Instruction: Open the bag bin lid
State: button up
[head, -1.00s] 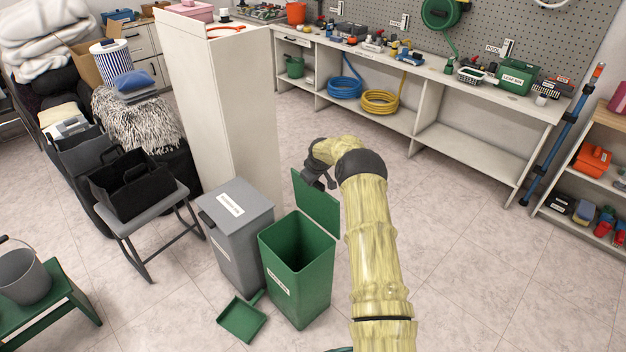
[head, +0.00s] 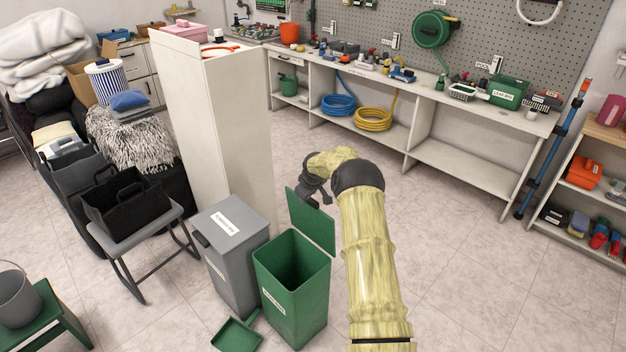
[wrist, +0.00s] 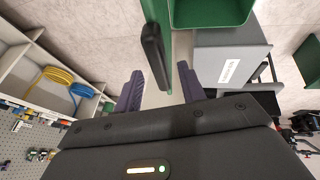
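The green bin (head: 290,300) stands open on the floor, with its lid (head: 311,222) raised about upright at its back edge. Its front label is too small to read. My gripper (head: 321,196) is behind the top of the raised lid, partly hidden by it. In the wrist view the lid (wrist: 160,12) is seen nearly edge-on with its black handle (wrist: 153,55) ahead of the fingers. The green bin's rim (wrist: 212,22) shows at the top of the wrist view.
A grey bin (head: 225,272) with a shut lid stands left of the green bin, and a green dustpan (head: 238,334) lies in front. A tall white cabinet (head: 225,130) rises behind. A workbench (head: 465,178) lines the back wall. The floor at right is clear.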

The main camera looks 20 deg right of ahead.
jog(key=v, duration=1.5)
jog(key=shift+b, duration=0.4)
jog(key=shift+s+r, duration=0.1)
jog(key=s+a+r+m+g+p, duration=0.1)
jog(key=s+a+r+p, duration=0.25)
jog(key=s+a, duration=0.3)
jog(key=s+a+r+m+p, duration=0.1)
jog(key=s+a+r+p, duration=0.1)
jog(key=s+a+r, duration=0.45)
jog(key=s+a+m+p, duration=0.1)
jog(key=s+a+p, duration=0.1)
jog(key=s, duration=0.9)
jog(key=s+a+r+m+g+p, duration=0.1)
jog(key=s+m+p, duration=0.1)
jog(key=s, duration=0.9)
jog(key=shift+s+a+r+g+y, duration=0.25)
jog(key=shift+s+a+g+y, duration=0.05)
jog(key=shift+s+a, duration=0.1)
